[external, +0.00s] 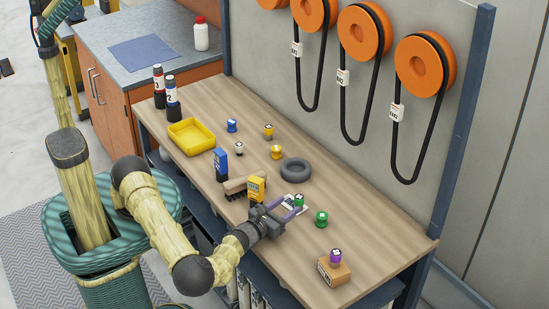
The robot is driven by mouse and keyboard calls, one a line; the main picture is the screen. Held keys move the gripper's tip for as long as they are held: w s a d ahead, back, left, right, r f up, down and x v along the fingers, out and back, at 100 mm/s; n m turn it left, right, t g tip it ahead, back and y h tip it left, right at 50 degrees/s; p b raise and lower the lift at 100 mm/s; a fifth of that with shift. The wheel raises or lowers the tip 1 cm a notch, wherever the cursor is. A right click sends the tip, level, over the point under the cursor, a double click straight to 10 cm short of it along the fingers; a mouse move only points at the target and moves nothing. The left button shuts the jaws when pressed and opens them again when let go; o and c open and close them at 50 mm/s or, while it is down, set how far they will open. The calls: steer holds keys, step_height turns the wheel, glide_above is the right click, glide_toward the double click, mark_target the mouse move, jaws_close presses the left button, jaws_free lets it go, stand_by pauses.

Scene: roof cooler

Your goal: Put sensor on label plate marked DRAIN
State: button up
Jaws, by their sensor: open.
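My gripper (291,206), with purple fingers, is open low over the table near its front edge. A small green piece with a pale top (299,200) stands just beyond the fingertips, on or beside a white label plate (290,210) that the fingers partly cover. No word on the plate can be read. Another green piece (321,219) stands to the right, apart from the gripper. Similar small pieces are purple (335,256), blue (231,125), white (239,148) and yellow (268,131). I cannot tell which one is the sensor.
A yellow upright device (256,188), a brush (236,187) and a blue device (221,164) stand left of the gripper. A black ring (295,169) lies behind it. A cardboard box (334,272) bears the purple piece. A yellow tray (191,137) is farther left.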

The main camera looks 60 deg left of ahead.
steer(key=s, duration=0.2)
steer(key=s+d+b, duration=0.1)
steer(key=s, duration=0.2)
steer(key=shift+s, duration=0.1)
